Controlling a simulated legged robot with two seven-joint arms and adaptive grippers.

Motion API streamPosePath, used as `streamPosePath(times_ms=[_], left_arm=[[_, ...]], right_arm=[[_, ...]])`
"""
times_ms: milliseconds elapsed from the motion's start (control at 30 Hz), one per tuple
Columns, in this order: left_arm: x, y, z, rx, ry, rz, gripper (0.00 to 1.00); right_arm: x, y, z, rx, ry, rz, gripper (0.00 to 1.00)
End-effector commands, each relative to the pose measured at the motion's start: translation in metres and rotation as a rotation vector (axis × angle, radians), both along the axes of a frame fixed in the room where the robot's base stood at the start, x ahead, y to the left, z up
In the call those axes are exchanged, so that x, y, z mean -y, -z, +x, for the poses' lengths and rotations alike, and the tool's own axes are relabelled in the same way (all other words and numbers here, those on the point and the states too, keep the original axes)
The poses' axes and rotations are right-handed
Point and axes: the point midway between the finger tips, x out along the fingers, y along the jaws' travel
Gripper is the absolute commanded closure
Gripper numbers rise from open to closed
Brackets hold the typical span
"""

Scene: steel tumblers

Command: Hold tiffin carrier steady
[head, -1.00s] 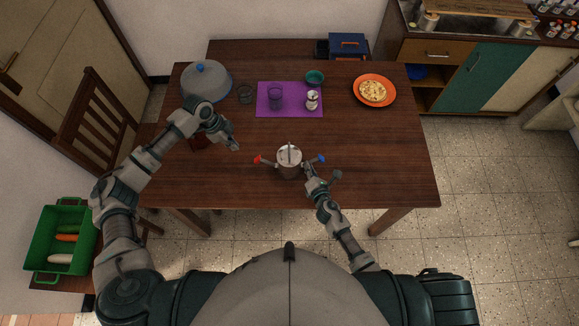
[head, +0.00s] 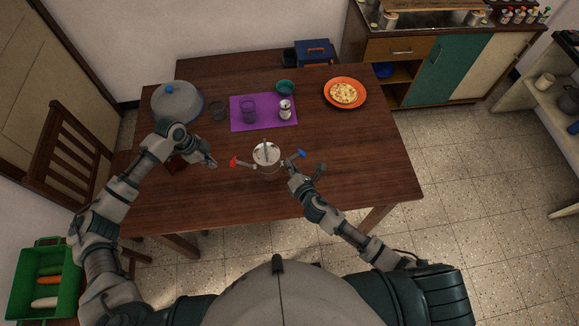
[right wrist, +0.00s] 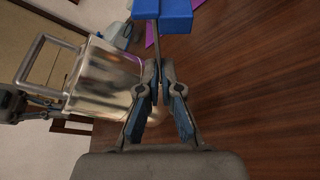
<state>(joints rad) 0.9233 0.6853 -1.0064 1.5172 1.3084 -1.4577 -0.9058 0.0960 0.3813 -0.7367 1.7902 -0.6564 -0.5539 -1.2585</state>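The steel tiffin carrier (head: 267,153) stands near the table's front edge, with a red-tipped arm (head: 234,161) on its left and a blue-tipped arm (head: 301,154) on its right. In the right wrist view, its shiny body (right wrist: 105,80) and handle loop fill the left side. My right gripper (right wrist: 157,85) has its fingers together on the thin stem below the blue tip (right wrist: 162,14). It also shows at the carrier's right in the head view (head: 294,172).
A purple mat (head: 264,123) with a glass (head: 249,111) and a small steel pot (head: 285,109) lies behind the carrier. A grey dome (head: 177,102) stands at the left, and an orange plate (head: 345,93) at the back right. The table's right side is clear.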

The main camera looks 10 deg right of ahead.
Motion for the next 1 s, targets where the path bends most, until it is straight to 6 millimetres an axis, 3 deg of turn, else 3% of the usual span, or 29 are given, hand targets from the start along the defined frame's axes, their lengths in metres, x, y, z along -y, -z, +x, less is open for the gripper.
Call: streamPosePath(times_ms=[600,1000], left_arm=[[0.000,0.000,0.000,0.000,0.000,0.000,1.00],[0.000,0.000,0.000,0.000,0.000,0.000,1.00]], right_arm=[[-0.001,0.062,-0.001,0.015,-0.002,0.015,1.00],[-0.001,0.085,-0.001,0.024,-0.004,0.020,1.00]])
